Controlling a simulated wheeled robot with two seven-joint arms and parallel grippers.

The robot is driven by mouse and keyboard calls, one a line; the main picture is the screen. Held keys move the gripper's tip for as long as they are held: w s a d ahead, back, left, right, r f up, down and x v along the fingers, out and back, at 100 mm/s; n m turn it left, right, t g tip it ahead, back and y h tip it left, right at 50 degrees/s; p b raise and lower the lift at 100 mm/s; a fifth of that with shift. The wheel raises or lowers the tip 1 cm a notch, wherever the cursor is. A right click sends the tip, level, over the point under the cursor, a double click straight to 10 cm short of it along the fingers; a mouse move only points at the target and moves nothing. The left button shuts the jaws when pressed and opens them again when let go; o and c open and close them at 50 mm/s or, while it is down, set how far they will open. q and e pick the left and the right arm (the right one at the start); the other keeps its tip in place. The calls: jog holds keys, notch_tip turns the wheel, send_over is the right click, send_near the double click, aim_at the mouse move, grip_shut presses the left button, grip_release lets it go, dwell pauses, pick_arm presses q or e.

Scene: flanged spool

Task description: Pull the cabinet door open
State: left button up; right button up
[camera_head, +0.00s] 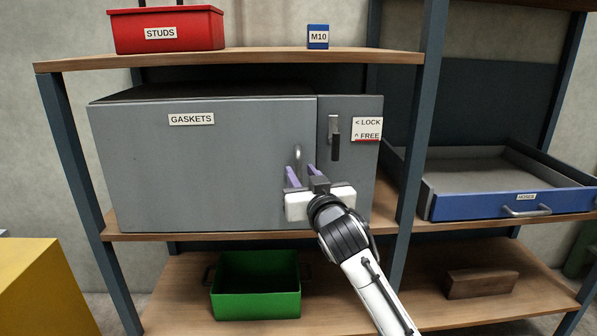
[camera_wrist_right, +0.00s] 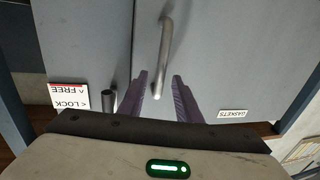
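The grey cabinet (camera_head: 200,160) stands on the middle shelf, its wide GASKETS door flush with the side panel and looking closed. A vertical metal bar handle (camera_head: 298,158) sits near the door's right edge; it also shows in the right wrist view (camera_wrist_right: 165,50). A lever (camera_head: 335,138) stands vertical on the side panel beside a LOCK/FREE label (camera_head: 367,129). My right gripper (camera_head: 303,173) is open, its purple fingers pointing at the door by the handle's lower part. In the wrist view (camera_wrist_right: 160,77) the handle's lower end appears between the fingers; contact cannot be told. My left gripper is not in view.
A red STUDS bin (camera_head: 168,32) and a blue M10 box (camera_head: 318,37) stand on the top shelf. A green bin (camera_head: 256,288) is below the cabinet. A blue drawer tray (camera_head: 480,205) is at right, a yellow block (camera_head: 40,285) at lower left.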

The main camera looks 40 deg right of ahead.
aim_at(300, 171)
jog(key=shift+x, duration=1.55)
jog(key=shift+c, duration=0.3)
grip_shut()
